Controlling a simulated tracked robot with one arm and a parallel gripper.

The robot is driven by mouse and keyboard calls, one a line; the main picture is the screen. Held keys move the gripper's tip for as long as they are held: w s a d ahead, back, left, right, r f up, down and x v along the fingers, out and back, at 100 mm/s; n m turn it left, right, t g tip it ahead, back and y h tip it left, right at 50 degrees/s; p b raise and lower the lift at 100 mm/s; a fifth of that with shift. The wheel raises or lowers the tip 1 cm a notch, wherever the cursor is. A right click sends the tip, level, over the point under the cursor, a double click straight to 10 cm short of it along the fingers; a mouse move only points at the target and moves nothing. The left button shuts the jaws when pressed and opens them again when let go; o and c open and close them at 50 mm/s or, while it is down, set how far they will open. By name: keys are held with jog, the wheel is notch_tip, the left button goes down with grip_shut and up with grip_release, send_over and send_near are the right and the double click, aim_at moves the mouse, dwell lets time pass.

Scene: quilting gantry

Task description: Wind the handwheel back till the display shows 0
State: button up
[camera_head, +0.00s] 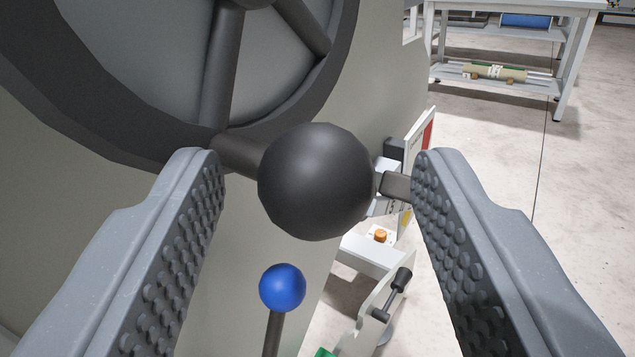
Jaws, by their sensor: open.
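The handwheel (175,150) is a dark grey wheel with spokes, filling the upper left; its top is cut off. A round black knob (315,182) stands out from its rim on a short stem. My gripper (315,170) is open, with one studded grey finger on each side of the knob. Gaps show between the knob and both fingers, so it does not look gripped. I cannot see the display that gives the number.
A blue ball on a dark lever (282,288) stands just below the knob, between the fingers. An orange button (380,236) and a black-handled crank (393,292) are lower right. A grey shelved table (500,85) stands behind on open pale floor.

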grip_shut()
jog(key=shift+a+r, duration=0.1)
jog(key=shift+a, duration=0.05)
jog(key=shift+s+r+g+p, duration=0.15)
jog(key=shift+r+g+p, duration=0.15)
jog(key=shift+p, duration=0.3)
